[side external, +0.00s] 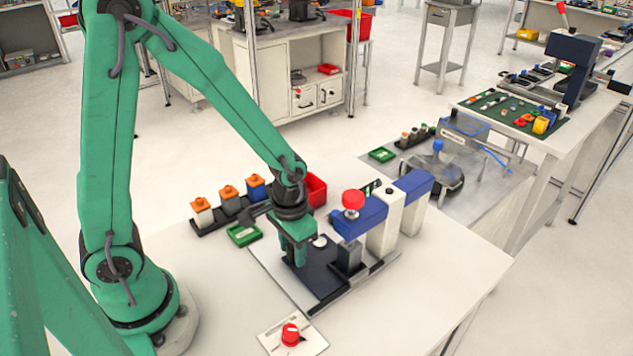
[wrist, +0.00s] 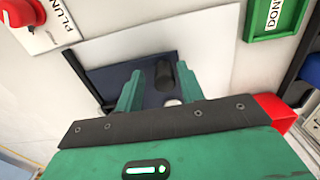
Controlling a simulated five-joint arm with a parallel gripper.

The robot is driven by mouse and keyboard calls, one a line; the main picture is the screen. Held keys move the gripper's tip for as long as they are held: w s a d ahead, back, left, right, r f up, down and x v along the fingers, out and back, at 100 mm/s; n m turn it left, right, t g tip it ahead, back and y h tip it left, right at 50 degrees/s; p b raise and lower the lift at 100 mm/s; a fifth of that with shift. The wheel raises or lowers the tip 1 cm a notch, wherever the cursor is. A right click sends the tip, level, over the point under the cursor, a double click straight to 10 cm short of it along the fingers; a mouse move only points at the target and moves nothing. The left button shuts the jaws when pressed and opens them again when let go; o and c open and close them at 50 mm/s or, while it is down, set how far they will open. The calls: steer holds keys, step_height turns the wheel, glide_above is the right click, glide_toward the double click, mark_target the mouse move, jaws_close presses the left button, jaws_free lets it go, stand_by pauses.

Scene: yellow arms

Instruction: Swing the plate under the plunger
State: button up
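The plate (side external: 325,280) is a flat dark blue piece on the light base of the press; it also shows in the wrist view (wrist: 110,75). A white disc (side external: 320,241) sits on its far part. The press has a blue head (side external: 359,218) with a red knob on top, and a dark block (side external: 349,258) beneath it, to the right of my gripper. The plunger tip cannot be made out. My gripper (side external: 298,258) points down just over the plate. In the wrist view its fingers (wrist: 158,90) are apart, with a short dark peg (wrist: 164,74) between them, apparently not touched.
A card with a red knob (side external: 290,334), its label partly hidden, lies at the front. The table's right front is clear.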

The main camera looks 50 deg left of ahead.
steer(key=shift+r, duration=3.7)
steer(key=shift+r, duration=0.1)
steer(key=shift+a+r, duration=0.15)
steer(key=shift+r, duration=0.35)
steer(key=s+a+r+t, duration=0.2)
steer(key=s+r, duration=0.1)
steer(key=r, duration=0.3)
steer(key=s+a+r+t, duration=0.1)
steer(key=s+r+t, duration=0.2)
steer(key=r, duration=0.4)
steer(key=shift+s+a+t, duration=0.3)
steer(key=shift+s+a, duration=0.05)
steer(key=shift+s, duration=0.35)
steer(key=shift+r, duration=0.1)
steer(key=shift+c, duration=0.2)
